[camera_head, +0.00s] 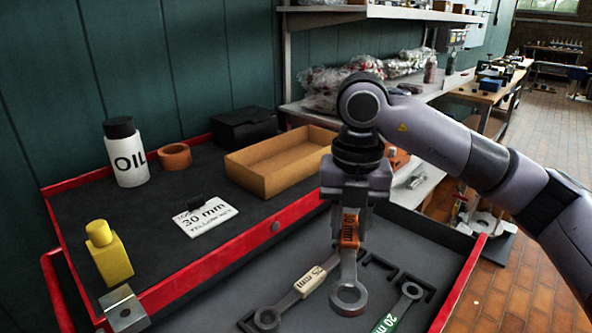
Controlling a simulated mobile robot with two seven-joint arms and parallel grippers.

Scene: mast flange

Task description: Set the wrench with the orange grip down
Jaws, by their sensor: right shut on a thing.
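The wrench with the orange grip (349,229) is marked 30 mm. My right gripper (348,210) is shut on its upper part and holds it hanging upright, ring end (348,299) down, over the grey drawer (412,249). Its upper end is hidden by the gripper. I cannot tell whether the ring touches the drawer floor. A wrench with a cream 25 mm grip (313,280) lies in the drawer to its left, and one with a green 20 mm grip (388,322) lies to its right. My left gripper is not in view.
Black holders (381,267) stand in the drawer beside the hanging wrench. The red-rimmed cart top (222,264) carries a 30 mm card (205,216), an oil bottle (126,153), a yellow bottle (109,254), an orange ring (174,157) and an open cardboard box (277,166).

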